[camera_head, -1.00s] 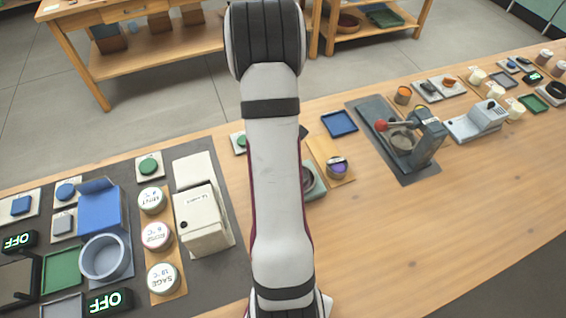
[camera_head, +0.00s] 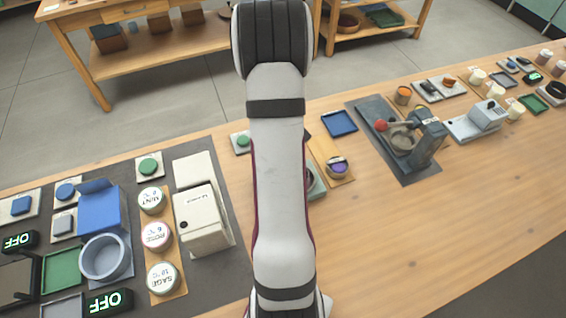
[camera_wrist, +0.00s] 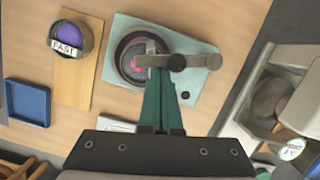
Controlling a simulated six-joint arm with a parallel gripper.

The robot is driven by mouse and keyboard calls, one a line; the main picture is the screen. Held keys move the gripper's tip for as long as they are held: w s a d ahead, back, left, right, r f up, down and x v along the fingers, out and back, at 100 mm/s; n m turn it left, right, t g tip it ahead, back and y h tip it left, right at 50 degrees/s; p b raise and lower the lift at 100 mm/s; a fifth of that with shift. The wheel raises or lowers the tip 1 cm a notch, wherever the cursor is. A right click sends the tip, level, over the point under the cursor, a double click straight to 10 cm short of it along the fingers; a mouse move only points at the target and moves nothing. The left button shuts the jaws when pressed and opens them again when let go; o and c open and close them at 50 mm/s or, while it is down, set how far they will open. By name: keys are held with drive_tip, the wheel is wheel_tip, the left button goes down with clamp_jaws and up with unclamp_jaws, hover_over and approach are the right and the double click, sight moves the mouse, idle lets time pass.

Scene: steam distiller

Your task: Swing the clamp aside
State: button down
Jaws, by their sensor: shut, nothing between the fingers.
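The clamp (camera_wrist: 200,62) shows in the wrist view as a grey-brown bar with a round knob. It lies across the right side of a round dark vessel (camera_wrist: 133,50) with something pink inside, on a pale teal base (camera_wrist: 205,90). My gripper (camera_wrist: 157,72) is shut and empty. Its slim green fingers reach up to the left part of the bar; I cannot tell whether they touch it. In the head view my arm hides the clamp and gripper; only the edge of the teal base (camera_head: 317,184) shows.
In the wrist view, a wooden board with a round "FAST" dial (camera_wrist: 69,39) and a blue tray (camera_wrist: 28,103) lie left. A pale box-like unit (camera_wrist: 290,57) stands close on the right. In the head view, the table's right front (camera_head: 420,240) is clear.

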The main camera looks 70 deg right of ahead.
drive_tip(key=s+m, duration=0.2)
drive_tip(key=m, duration=0.1)
drive_tip(key=shift+a+t+y, duration=0.3)
drive_tip(key=shift+y, duration=0.1)
drive_tip(key=s+m, duration=0.1)
drive_tip(key=m, duration=0.1)
drive_tip(key=s+a+m, duration=0.1)
drive_tip(key=m, duration=0.1)
drive_tip(key=shift+a+t, duration=0.2)
drive_tip(key=shift+t, duration=0.2)
drive_tip(key=a+m, duration=0.1)
drive_tip(key=s+m, duration=0.1)
drive_tip(key=m, duration=0.1)
drive_tip(key=shift+s+a+t+y, duration=0.15)
drive_tip(key=shift+a+t+y, duration=0.15)
drive_tip(key=shift+a+t, duration=0.1)
drive_tip(key=shift+s+a+m+t, duration=0.2)
drive_tip(key=shift+a+m, duration=0.35)
drive_tip(key=shift+m, duration=0.5)
drive_tip(key=shift+s+a+m+t, duration=0.2)
drive_tip(key=shift+a+m, duration=0.3)
drive_tip(key=shift+m, duration=0.55)
